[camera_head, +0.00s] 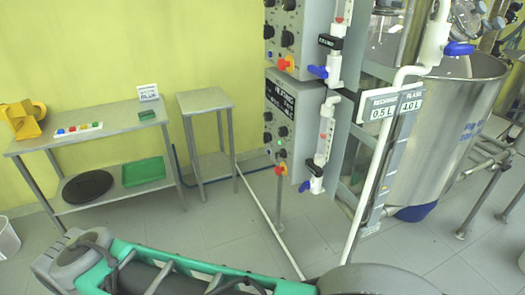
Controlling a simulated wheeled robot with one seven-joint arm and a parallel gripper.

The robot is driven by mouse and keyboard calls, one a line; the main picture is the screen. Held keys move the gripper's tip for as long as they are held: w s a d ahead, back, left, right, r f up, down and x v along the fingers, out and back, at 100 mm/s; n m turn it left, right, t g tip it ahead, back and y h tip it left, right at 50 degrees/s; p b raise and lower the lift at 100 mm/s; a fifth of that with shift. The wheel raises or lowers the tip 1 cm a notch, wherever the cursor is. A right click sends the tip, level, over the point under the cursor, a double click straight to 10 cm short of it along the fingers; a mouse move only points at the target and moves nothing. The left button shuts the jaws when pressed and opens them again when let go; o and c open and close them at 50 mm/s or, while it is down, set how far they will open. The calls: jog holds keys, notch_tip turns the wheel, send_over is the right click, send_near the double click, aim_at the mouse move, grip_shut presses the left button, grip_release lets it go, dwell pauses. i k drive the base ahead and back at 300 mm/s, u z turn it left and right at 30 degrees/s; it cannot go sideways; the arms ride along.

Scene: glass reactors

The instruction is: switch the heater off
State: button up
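The lower grey control box (291,118) hangs on the reactor frame at the centre. Its dark label (280,97) seems to read "HEATING", though the text is small. Black knobs (267,137) sit on its face, and a small green light (279,141) appears lit. Knob positions are too small to read. My gripper is not in view; only green and grey parts of my own body show along the bottom.
A second control box (296,35) with a red and yellow knob is above. Blue-handled valves (317,72) and white pipes stand right of the boxes, before a steel vessel (458,105). A table (82,140) and small stand (205,101) are left. Grey floor (225,220) lies between.

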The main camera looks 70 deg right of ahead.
aim_at(283, 153)
jog(key=z, duration=0.55)
jog(key=i, duration=1.15)
jog(key=z, duration=0.65)
